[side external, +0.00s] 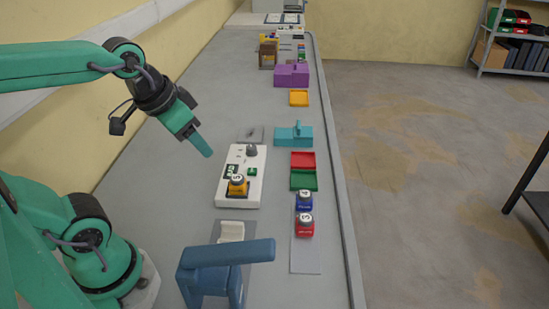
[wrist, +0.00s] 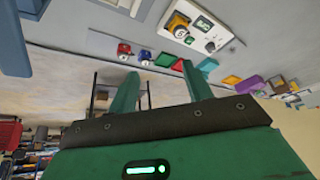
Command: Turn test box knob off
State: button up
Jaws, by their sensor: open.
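The white test box (side external: 239,190) lies on the grey bench, right of and below my gripper in the side view. Its grey knob (side external: 251,150) is at the far end; the knob's setting is too small to read. A yellow block (side external: 237,186) sits on the box's near part, with a dark display with green digits (side external: 231,171) beside it. My gripper (side external: 207,153) hangs in the air left of the knob, open and touching nothing. In the wrist view the gripper (wrist: 162,88) has its fingers apart and empty; the box (wrist: 222,32) and knob (wrist: 210,46) appear above them.
Blue (side external: 304,201) and red (side external: 304,224) blocks stand on a grey strip to the right. Red (side external: 302,161) and green (side external: 303,180) trays and a teal block (side external: 294,136) lie beyond. A blue stand (side external: 222,262) is at the near end. The wall (side external: 75,135) borders the bench's left.

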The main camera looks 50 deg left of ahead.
jog(key=w+a+m+g, duration=0.1)
jog(key=w+a+m, duration=0.15)
jog(key=w, duration=0.45)
jog(key=m+g, duration=0.4)
jog(key=m, duration=0.2)
send_over(251, 147)
notch_tip(251, 147, down, 13)
jog(key=shift+d+f, duration=0.15)
jog(key=shift+f, duration=0.05)
jog(key=shift+w+a+f, duration=0.1)
jog(key=shift+a+f, duration=0.1)
jog(key=shift+f, duration=0.15)
jog(key=shift+f, duration=0.1)
jog(key=shift+f, duration=3.8)
